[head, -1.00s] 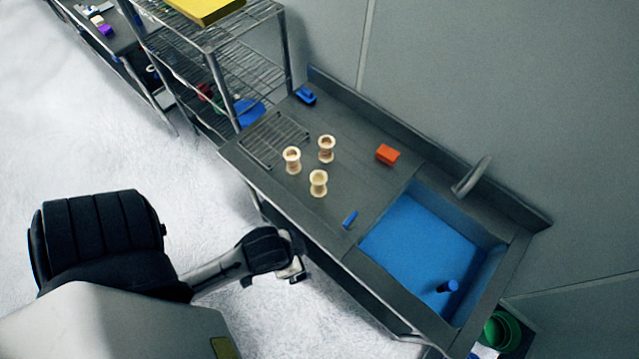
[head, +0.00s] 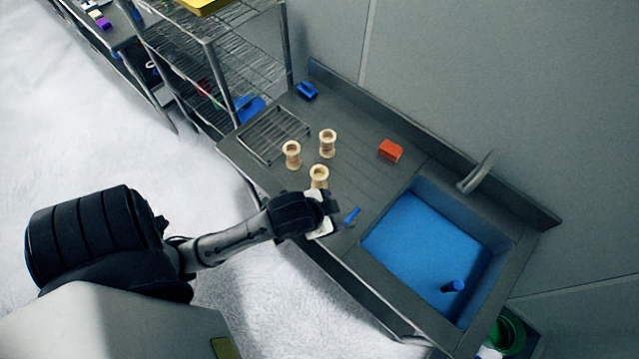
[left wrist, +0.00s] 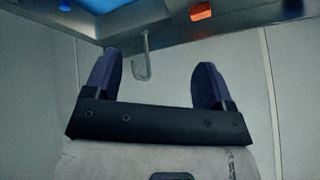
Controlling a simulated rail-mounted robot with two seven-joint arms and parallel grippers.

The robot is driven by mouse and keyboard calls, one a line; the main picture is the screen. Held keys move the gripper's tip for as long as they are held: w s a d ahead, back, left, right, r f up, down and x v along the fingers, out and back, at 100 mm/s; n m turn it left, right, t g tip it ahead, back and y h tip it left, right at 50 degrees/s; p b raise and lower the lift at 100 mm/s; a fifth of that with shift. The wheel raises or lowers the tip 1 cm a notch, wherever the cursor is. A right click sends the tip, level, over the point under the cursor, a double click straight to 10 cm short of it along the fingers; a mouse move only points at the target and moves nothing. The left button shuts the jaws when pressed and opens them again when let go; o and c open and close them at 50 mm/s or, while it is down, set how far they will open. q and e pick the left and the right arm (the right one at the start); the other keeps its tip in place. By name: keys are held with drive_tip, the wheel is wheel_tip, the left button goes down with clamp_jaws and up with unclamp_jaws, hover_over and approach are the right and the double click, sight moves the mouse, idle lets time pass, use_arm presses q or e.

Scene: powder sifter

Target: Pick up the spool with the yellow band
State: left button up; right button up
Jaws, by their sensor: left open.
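Three pale wooden spools stand upright on the grey counter: a left one (head: 291,155), a back one (head: 327,143) and a front one (head: 319,175). Their bands are too small to tell apart, so I cannot say which is yellow. My left gripper (head: 325,212) is at the counter's front edge, just in front of the front spool, and hides part of its base. In the left wrist view my left gripper (left wrist: 155,76) has its fingers wide apart with nothing between them. No spool shows in that view. My right gripper is not in view.
A blue sink basin (head: 430,240) with a tap (head: 475,173) is at right. An orange block (head: 390,151), a blue stick (head: 352,215), a blue item (head: 306,91) and a wire rack (head: 272,135) are on the counter. Wire shelving (head: 215,75) stands at left.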

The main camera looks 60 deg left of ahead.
use_arm(q)
drive_tip(key=w+a+f+m+y+b, duration=0.15)
drive_tip(key=w+a+b, duration=0.25)
drive_tip(key=w+a, duration=0.65)
drive_tip(key=n+g+h+b, duration=0.1)
drive_tip(key=n+g+h, duration=0.1)
drive_tip(key=n+g, duration=0.6)
hover_over(320, 172)
drive_tip(key=shift+n+t, duration=0.5)
drive_tip(key=shift+n, duration=0.05)
drive_tip(key=f, duration=1.2)
drive_tip(key=shift+a, duration=0.25)
drive_tip(key=shift+s+d+f+n, duration=0.1)
drive_tip(key=shift+n, duration=0.45)
drive_tip(key=shift+d+f+n, duration=0.1)
drive_tip(key=shift+n, duration=0.45)
wheel_tip(320, 172, down, 7)
drive_tip(key=shift+r, duration=0.1)
drive_tip(key=shift+f, duration=3.3)
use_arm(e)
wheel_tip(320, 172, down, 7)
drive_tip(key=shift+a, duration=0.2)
